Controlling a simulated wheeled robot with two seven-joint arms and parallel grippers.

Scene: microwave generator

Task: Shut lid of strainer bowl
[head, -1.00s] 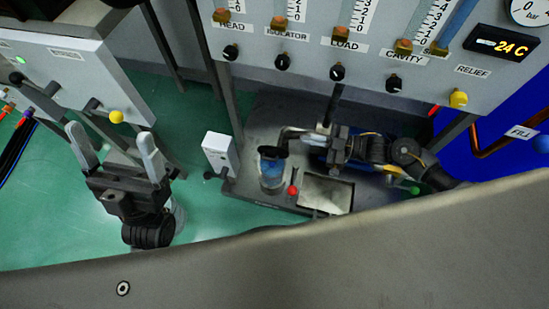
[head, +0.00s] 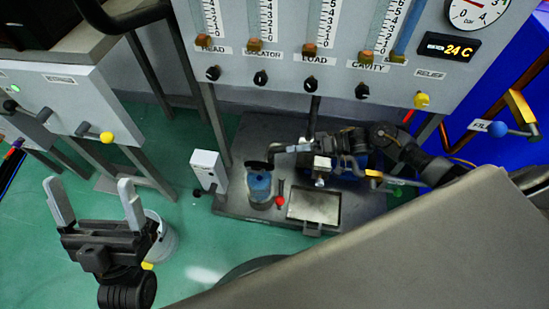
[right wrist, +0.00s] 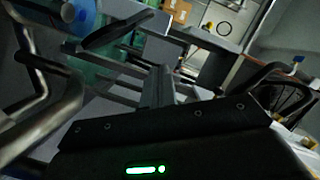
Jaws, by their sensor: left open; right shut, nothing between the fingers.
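The strainer bowl (head: 260,188) is a clear cylinder with blue inside, standing on the left part of the dark base plate. Its dark round lid (head: 257,166) is at the bowl's top and looks tilted; whether it touches the rim all round I cannot tell. In the right wrist view the lid (right wrist: 117,30) is a slanted dark disc beside the blue bowl (right wrist: 84,16). My right gripper (head: 280,149) is shut and empty, just above and right of the lid; contact is unclear. My left gripper (head: 90,190) is open and empty, far left of the bowl.
A white box (head: 208,171) stands left of the bowl. A red-knobbed valve (head: 280,201) and a metal tray (head: 314,206) are to its right. The panel with flow gauges (head: 300,75) rises behind. A pale bucket (head: 162,240) stands behind my left gripper.

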